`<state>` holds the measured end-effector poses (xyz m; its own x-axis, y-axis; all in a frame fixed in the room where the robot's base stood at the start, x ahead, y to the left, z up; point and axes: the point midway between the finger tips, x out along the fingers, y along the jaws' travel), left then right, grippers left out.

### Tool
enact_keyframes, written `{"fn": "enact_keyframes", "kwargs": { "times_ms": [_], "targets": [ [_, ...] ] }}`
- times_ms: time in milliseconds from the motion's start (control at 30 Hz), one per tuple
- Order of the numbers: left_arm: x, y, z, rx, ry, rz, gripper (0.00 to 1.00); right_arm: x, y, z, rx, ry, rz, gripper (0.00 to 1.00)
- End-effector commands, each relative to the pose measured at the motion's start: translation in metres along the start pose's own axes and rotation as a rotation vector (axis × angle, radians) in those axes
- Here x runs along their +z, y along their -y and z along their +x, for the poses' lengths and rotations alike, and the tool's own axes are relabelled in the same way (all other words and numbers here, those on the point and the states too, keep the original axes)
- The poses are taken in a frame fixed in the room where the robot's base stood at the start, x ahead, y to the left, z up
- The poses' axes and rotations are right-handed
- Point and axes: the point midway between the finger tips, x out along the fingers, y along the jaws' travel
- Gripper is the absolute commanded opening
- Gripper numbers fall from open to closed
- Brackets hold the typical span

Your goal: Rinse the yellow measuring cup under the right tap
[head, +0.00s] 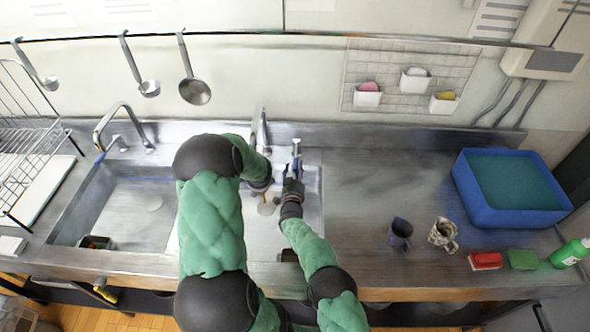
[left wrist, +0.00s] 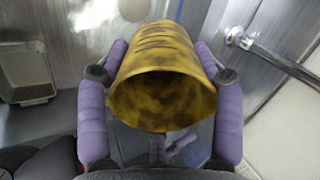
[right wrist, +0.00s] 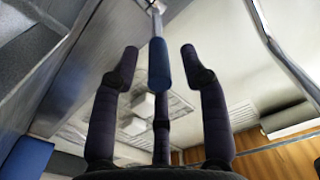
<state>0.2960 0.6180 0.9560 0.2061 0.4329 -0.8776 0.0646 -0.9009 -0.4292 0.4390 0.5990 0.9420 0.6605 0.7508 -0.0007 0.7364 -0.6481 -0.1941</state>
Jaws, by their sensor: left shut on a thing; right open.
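The yellow measuring cup (left wrist: 165,75) has dark smudges and is tilted with its open mouth toward the left wrist camera. My left gripper (left wrist: 158,62) is shut on it, with purple fingers on both sides. In the head view my left arm reaches over the right basin, and its hand (head: 262,182) hides the cup there. The right tap (head: 262,125) stands behind that hand, partly covered. My right gripper (right wrist: 159,58) is open, its fingertips on either side of a metal lever with a blue end (right wrist: 159,64). I cannot tell whether they touch it. In the head view it is beside the tap (head: 292,187).
The left tap (head: 110,122) and left basin (head: 135,215) are clear of my arms. Ladles (head: 194,91) hang from the rail.

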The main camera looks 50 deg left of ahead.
Motion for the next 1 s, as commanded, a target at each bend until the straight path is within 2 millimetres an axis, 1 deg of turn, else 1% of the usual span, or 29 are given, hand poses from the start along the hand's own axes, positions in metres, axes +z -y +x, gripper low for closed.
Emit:
{"fn": "enact_keyframes", "kwargs": {
  "times_ms": [167,433,467,500,567,600,633,833,1000],
  "targets": [
    [-0.0001,0.0001,-0.0001,0.000,0.000,0.000,0.36,-0.0002,-0.0001,0.0045,-0.001,0.000,0.001,0.45],
    [-0.0001,0.0001,-0.0001,0.000,0.000,0.000,0.36,-0.0004,-0.0002,0.0050,-0.001,0.000,0.000,0.45],
    [-0.0001,0.0001,-0.0001,0.000,0.000,0.000,0.36,-0.0004,-0.0002,0.0050,-0.001,0.000,0.000,0.42],
    [-0.0001,0.0001,-0.0001,0.000,0.000,0.000,0.36,-0.0004,-0.0001,0.0049,-0.001,0.000,0.000,0.31],
    [-0.0001,0.0001,-0.0001,0.000,0.000,0.000,0.36,-0.0003,-0.0002,0.0049,-0.001,0.000,0.000,0.14],
    [-0.0001,0.0001,-0.0001,0.000,0.000,0.000,0.36,-0.0005,-0.0001,0.0049,-0.001,0.000,0.000,0.02],
    [-0.0001,0.0001,-0.0001,0.000,0.000,0.000,0.36,-0.0006,-0.0001,0.0050,-0.001,0.000,0.000,0.00],
    [-0.0001,0.0002,-0.0001,0.000,0.000,0.000,0.36,-0.0017,-0.0004,0.0053,-0.003,-0.002,0.000,0.00],
    [-0.0001,0.0002,-0.0001,0.000,0.000,0.000,0.36,-0.0055,-0.0082,0.0072,-0.035,0.001,0.000,0.00]
  ]
}}
